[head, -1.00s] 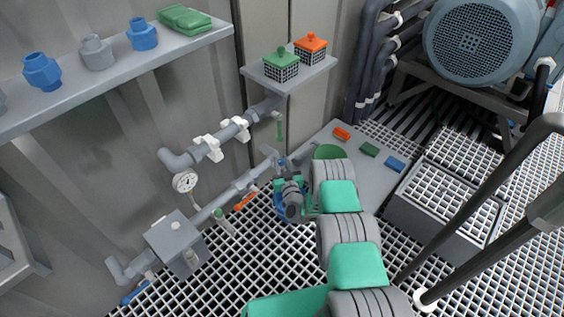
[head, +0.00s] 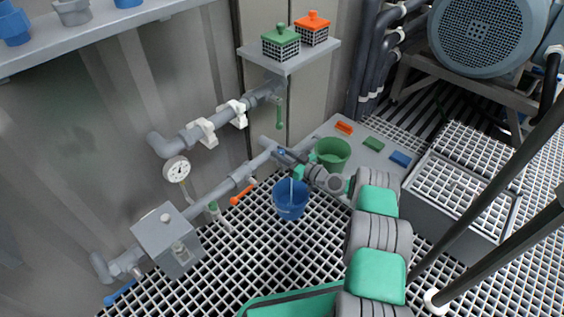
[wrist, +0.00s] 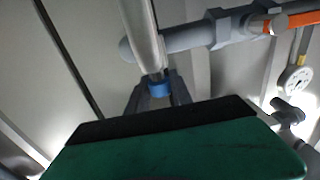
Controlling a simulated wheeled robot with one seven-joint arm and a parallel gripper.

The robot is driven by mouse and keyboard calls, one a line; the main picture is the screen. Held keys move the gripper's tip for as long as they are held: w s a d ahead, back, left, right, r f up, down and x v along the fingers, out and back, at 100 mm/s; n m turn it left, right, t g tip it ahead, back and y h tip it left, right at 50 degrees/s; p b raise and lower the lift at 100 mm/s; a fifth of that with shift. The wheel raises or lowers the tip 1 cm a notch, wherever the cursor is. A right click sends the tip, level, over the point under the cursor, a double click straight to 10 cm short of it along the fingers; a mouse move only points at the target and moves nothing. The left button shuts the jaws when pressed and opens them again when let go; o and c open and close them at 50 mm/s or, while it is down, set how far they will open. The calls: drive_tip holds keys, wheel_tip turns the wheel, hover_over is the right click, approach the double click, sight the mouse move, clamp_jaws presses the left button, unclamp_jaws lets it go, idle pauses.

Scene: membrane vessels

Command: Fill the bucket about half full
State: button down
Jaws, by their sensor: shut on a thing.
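The blue bucket (head: 290,203) stands upright on the floor grating under the pipe's end. A thin pale vertical streak, which looks like running water, falls into it. Its fill level is too small to tell. My gripper (head: 284,154) is at the end of the low grey pipe (head: 240,175), just above and behind the bucket. In the wrist view my gripper's fingers (wrist: 158,92) are shut on a small blue handle (wrist: 158,88) by the pipe. The green gripper body hides what lies below.
A green bucket (head: 332,153) stands just right of my gripper. An orange lever (head: 242,194) sits on the same pipe, with a gauge (head: 177,169) to the left. Small orange, green and blue blocks (head: 373,144) lie on the grey plate. A grated box (head: 465,190) stands right.

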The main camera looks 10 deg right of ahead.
drive_tip(key=shift+d+f+n+g+y+b, duration=0.15)
drive_tip(key=shift+n+g+y+b, duration=0.25)
drive_tip(key=shift+n+g+y, duration=0.65)
drive_tip(key=shift+g+y, duration=0.25)
drive_tip(key=shift+g, duration=0.1)
drive_tip(key=c, duration=1.3)
unclamp_jaws()
drive_tip(key=shift+o, duration=0.9)
drive_tip(key=shift+n, duration=0.25)
